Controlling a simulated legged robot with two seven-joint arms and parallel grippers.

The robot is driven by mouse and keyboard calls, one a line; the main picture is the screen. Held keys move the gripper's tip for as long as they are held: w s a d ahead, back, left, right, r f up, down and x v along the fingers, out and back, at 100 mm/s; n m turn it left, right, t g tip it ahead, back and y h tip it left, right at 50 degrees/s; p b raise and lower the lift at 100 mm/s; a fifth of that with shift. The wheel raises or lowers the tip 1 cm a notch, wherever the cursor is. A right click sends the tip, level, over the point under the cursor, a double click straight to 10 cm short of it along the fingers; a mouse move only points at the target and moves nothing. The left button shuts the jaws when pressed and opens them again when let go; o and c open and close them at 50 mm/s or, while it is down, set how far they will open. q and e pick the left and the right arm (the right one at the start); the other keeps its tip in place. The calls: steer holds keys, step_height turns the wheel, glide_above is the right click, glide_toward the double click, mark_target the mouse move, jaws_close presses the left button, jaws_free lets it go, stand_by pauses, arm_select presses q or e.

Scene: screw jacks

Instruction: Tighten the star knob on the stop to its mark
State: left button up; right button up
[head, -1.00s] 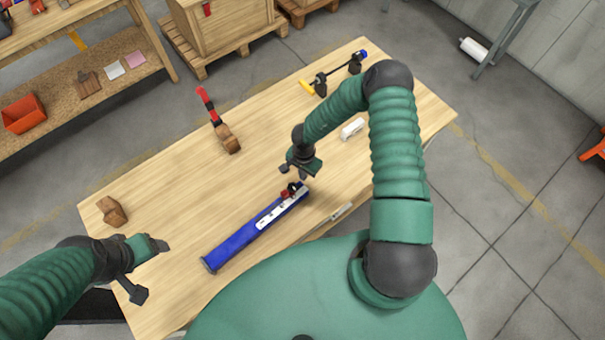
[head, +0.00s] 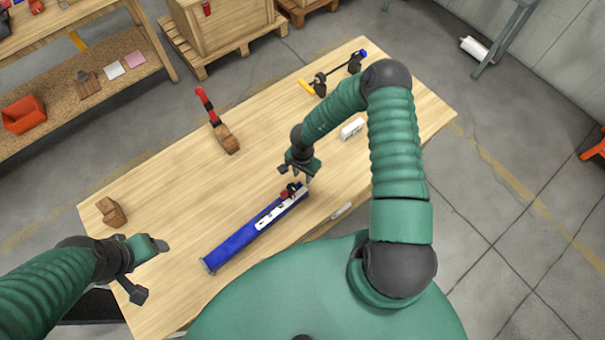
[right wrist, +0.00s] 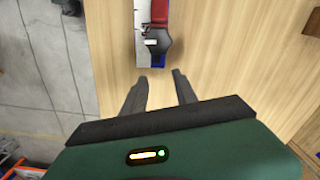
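A blue rail (head: 232,247) with a pale scale strip (head: 268,217) lies on the workbench near its front edge. At its right end sits a red stop (head: 284,195) with a dark star knob (head: 292,188). In the right wrist view the dark knob (right wrist: 158,44) lies beside the red stop (right wrist: 159,12), just beyond my fingertips. My right gripper (head: 296,175) is open above that end; its fingers (right wrist: 160,76) are apart with nothing between them. The mark cannot be made out. My left gripper (head: 151,270) is open and empty at the bench's left end.
On the bench (head: 170,190) stand a wooden block (head: 111,211), a red-handled tool on a wooden block (head: 228,140), a white item (head: 352,128) and a dark bar clamp with yellow and blue ends (head: 333,75).

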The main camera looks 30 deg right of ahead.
steer(key=shift+o, duration=1.1)
steer(key=shift+a, duration=0.1)
steer(key=shift+o, duration=0.4)
steer(key=shift+a+r, duration=0.1)
steer(key=shift+a, duration=0.05)
steer(key=shift+a+r, duration=0.15)
steer(key=shift+a, duration=0.35)
steer(key=shift+r, duration=0.35)
arm_select(q)
steer(key=shift+a+f, duration=0.3)
steer(key=shift+a, duration=0.5)
arm_select(e)
step_height(320, 180, up, 16)
steer(key=shift+a, duration=0.2)
steer(key=shift+w, duration=0.1)
